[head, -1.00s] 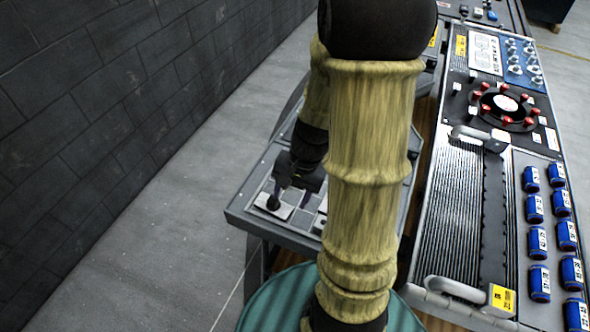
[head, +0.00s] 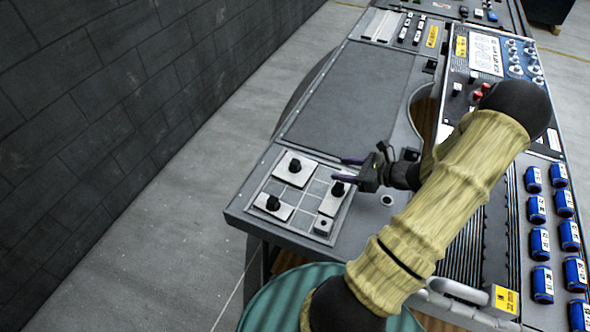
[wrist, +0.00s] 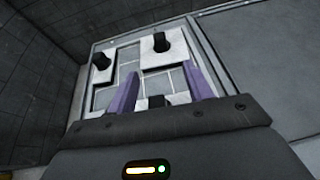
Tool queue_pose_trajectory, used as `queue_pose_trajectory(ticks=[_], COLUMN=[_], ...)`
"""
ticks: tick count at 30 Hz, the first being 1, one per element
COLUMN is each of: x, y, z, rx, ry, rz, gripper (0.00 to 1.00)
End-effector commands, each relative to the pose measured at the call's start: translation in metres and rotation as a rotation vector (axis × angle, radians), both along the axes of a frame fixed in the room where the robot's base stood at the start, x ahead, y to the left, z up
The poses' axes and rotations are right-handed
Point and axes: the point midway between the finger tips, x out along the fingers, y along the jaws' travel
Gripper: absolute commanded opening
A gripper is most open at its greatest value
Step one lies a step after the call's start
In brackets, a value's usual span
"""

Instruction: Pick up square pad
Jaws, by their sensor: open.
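Several pale pads with black knobs sit in a grid tray (head: 345,219) on the console's near left corner. The far pad (head: 284,168) looks broad and roughly square; it also shows in the wrist view (wrist: 150,55). A narrower pad (head: 283,212) lies at the left, another (head: 329,206) at the right, and a small square one (head: 322,227) at the near corner. Which is the square pad I cannot fully tell. My gripper (head: 346,170) is open and empty, at the tray's right side by the right pad's knob (wrist: 156,101). In the wrist view that knob shows between the purple fingers.
A flat grey panel (head: 350,95) lies beyond the tray, clear of objects. A dark block wall (head: 130,100) stands at the left past a strip of floor. Blue knobs (head: 541,243) and a metal handle (head: 460,289) are on the right-hand console.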

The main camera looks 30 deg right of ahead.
Motion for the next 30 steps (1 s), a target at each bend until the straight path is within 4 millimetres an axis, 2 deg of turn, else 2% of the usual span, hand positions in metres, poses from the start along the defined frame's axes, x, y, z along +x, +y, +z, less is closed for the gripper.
queue_pose_trajectory(ticks=[7,11,30], x=[0.001,0.008,0.090], y=[0.001,0.006,0.061], z=[0.000,-0.003,-0.043], rx=[-0.002,-0.003,-0.003], ry=[0.001,0.001,0.001], rz=[0.004,0.006,0.008], gripper=[0.51,0.51,0.51])
